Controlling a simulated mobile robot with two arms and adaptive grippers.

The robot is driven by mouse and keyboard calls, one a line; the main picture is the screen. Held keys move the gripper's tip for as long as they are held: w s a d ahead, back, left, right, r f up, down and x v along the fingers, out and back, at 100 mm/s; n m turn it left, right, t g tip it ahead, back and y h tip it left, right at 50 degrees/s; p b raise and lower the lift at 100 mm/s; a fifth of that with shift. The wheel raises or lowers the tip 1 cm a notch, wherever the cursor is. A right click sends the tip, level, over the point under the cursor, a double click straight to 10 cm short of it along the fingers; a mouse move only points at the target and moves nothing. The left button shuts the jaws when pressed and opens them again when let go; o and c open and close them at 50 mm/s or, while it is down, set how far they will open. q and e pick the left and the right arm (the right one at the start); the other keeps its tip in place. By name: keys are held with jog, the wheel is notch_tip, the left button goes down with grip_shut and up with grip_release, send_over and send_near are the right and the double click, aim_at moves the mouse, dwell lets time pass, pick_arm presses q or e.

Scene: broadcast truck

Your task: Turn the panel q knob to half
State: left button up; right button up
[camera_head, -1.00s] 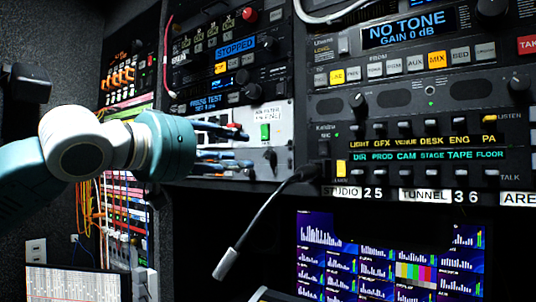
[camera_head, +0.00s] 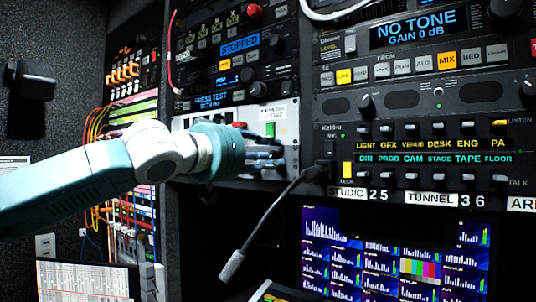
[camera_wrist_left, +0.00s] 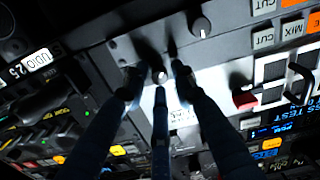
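My left gripper (camera_head: 264,154) is at the pale panel (camera_head: 286,113) with the green switch, left of the large audio panel. In the left wrist view, my left gripper (camera_wrist_left: 159,78) has its dark fingers spread. A small round knob (camera_wrist_left: 160,76) shows between the fingertips. The fingers look apart from it, but contact is hard to judge. A second knob (camera_wrist_left: 201,26) with a white pointer line stands outside the fingers. I cannot read a label that marks either one as the q knob. In the head view the gripper hides the small knob. My right gripper is not in view.
A gooseneck microphone (camera_head: 258,226) hangs just right of and below the gripper. A red switch (camera_wrist_left: 245,100) sits beside the fingers in the wrist view. A monitor (camera_head: 340,250) is below, and loose cables (camera_head: 97,125) run at the left.

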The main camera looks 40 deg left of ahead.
pick_arm(q)
grip_shut()
jog(key=shift+r, duration=0.1)
